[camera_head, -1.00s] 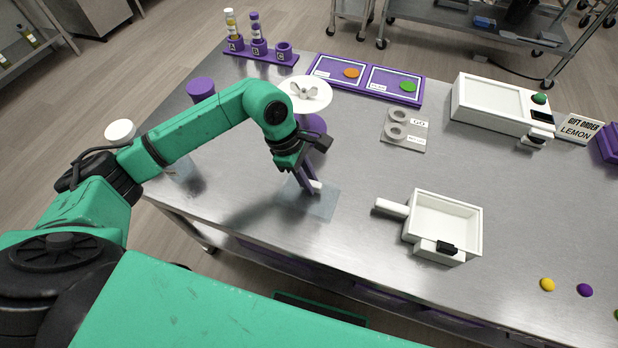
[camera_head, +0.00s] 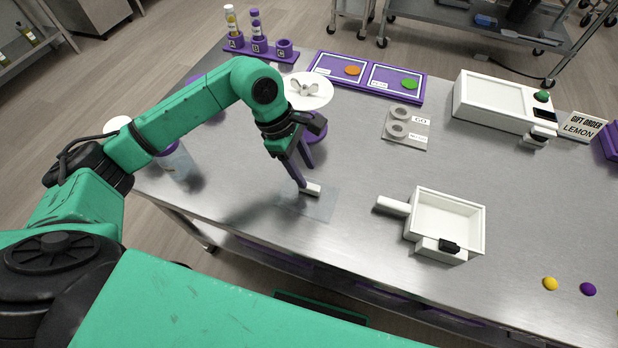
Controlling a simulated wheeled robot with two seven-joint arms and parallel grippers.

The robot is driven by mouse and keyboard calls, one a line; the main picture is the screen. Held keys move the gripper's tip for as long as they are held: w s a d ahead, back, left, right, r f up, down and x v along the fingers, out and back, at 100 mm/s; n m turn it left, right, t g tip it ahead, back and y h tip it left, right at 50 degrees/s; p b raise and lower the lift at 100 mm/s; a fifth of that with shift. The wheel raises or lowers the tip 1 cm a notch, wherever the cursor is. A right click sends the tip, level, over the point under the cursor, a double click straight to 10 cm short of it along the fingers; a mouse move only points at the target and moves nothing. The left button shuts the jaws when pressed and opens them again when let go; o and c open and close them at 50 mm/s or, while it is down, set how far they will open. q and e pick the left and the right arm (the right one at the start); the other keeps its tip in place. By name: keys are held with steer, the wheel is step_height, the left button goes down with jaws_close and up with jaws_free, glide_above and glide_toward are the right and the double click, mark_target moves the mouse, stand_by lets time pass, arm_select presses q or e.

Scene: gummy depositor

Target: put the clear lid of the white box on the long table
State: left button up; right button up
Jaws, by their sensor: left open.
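The clear lid (camera_head: 297,204) is a thin transparent sheet with a white bar handle (camera_head: 312,190). It lies flat on the steel long table (camera_head: 340,245), left of the white box (camera_head: 447,222). The white box is open on top, with a white handle on its left and a black piece on its front. My left gripper (camera_head: 306,176) is open, its purple fingers pointing down just above the lid's handle; whether a finger touches the handle I cannot tell. My right gripper is out of view.
A white dish on a purple stand (camera_head: 308,92) is behind my left gripper. A larger white machine (camera_head: 500,104) stands at the back right. A purple tray (camera_head: 366,78) and a vial rack (camera_head: 262,50) are at the back. Yellow and purple candies (camera_head: 550,284) lie front right.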

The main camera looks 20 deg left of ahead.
arm_select(q)
steer(key=b+v, duration=0.1)
steer(key=v, duration=0.7)
